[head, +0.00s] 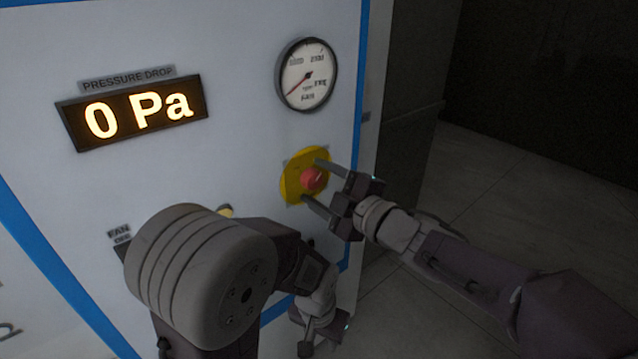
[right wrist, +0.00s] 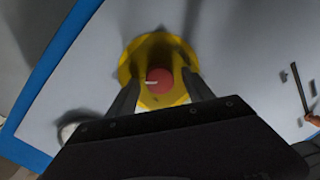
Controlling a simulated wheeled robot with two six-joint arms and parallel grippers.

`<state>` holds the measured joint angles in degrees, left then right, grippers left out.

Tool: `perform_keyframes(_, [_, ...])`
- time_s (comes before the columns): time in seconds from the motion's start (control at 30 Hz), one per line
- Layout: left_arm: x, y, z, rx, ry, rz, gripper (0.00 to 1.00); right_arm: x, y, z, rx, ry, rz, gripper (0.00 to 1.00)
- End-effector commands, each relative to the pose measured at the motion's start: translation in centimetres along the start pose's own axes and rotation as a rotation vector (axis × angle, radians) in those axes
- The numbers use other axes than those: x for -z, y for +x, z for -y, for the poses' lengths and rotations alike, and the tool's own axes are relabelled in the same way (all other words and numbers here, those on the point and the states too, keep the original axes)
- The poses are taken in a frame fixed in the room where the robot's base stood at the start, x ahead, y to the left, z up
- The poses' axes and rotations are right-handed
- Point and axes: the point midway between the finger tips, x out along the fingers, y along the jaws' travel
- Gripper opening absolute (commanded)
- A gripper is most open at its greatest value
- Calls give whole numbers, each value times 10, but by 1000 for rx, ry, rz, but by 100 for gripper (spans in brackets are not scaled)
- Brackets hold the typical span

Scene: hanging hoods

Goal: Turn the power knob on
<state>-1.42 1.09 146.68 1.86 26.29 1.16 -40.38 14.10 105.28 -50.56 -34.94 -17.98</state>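A red knob (head: 312,179) sits on a round yellow plate (head: 291,187) on the white panel. My right gripper (head: 314,181) is open, with one finger on each side of the knob. In the right wrist view the red knob (right wrist: 159,82) shows between the fingers (right wrist: 161,76), with a pale mark on its face. Gaps show beside it, and I cannot tell whether either finger touches it. Any label for the knob is not readable. My left gripper (head: 322,332) is low in front of the panel; its fingers are too unclear to judge.
A lit display (head: 132,112) reads 0 Pa under a PRESSURE DROP label. A round dial gauge (head: 307,75) is above the knob. Open floor (head: 500,180) lies right of the panel.

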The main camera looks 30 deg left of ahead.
Motion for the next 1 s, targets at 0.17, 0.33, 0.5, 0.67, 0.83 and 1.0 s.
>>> perform_keyframes(0.17, [0,3,0,0,0,0,36,0,-7,0,-3,-1,0,60])
perform_keyframes(0.33, [-2,15,0,0,0,0,36,-2,-43,1,-5,-2,2,60])
perform_keyframes(0.5, [-2,20,0,0,0,0,36,-1,-76,0,-4,-2,2,60])
perform_keyframes(0.67, [-2,21,0,0,0,0,36,0,-90,0,-1,-1,0,60])
perform_keyframes(0.83, [-2,20,0,0,0,0,36,0,-91,0,1,0,0,60])
perform_keyframes(1.0, [-2,20,0,0,0,0,36,0,-91,0,0,0,0,60])
